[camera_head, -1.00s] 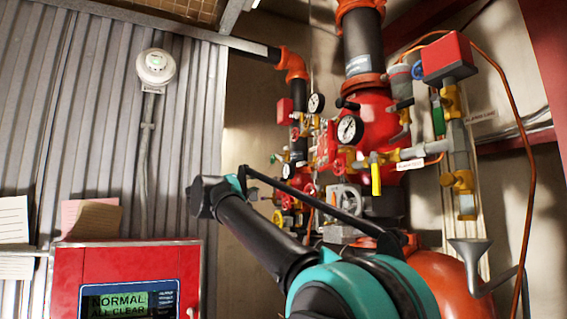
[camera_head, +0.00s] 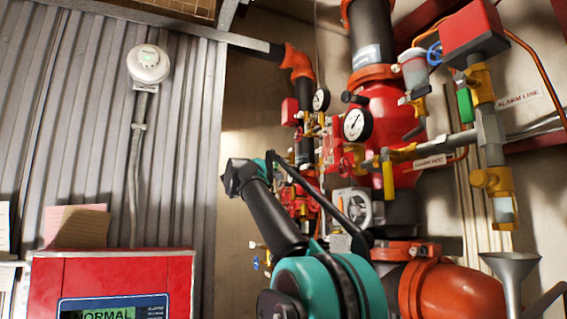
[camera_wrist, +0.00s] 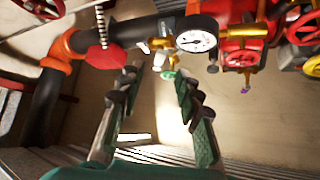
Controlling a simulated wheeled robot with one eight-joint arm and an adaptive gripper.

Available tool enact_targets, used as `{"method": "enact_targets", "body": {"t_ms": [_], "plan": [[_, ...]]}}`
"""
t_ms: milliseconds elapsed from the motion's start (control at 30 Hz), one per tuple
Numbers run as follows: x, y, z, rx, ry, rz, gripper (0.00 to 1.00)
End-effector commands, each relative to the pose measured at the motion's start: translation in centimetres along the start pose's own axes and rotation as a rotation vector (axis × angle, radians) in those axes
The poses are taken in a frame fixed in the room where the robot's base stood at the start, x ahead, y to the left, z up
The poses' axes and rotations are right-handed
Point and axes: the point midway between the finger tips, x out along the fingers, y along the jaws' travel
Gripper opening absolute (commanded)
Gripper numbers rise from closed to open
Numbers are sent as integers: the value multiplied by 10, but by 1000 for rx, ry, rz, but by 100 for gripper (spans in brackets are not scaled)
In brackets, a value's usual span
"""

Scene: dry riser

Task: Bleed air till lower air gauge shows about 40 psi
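In the head view, two white-faced gauges show: a larger one (camera_head: 357,125) on the red valve body and a smaller one (camera_head: 321,100) on the pipe to its left. I cannot tell which is the lower air gauge. In the wrist view a white dial gauge (camera_wrist: 197,35) sits above and right of my gripper (camera_wrist: 157,74); its reading is too small to tell. My gripper is open and empty, its two padded fingers apart. My arm hides the gripper in the head view.
A red control panel (camera_head: 110,285) reading NORMAL stands at lower left. A yellow lever (camera_head: 388,178), a grey funnel (camera_head: 510,268) and large orange-red pipework (camera_head: 455,292) stand right. In the wrist view, red handwheels (camera_wrist: 305,28) crowd the upper right.

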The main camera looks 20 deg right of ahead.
Motion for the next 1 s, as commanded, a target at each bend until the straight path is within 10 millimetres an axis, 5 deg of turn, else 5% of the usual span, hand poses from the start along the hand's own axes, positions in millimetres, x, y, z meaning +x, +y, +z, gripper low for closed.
{"method": "enact_targets", "body": {"t_ms": [400,900,1000], "plan": [[68,0,0,-1,-1,0,34],[81,0,0,0,1,0,34],[81,0,0,0,1,0,23]]}}
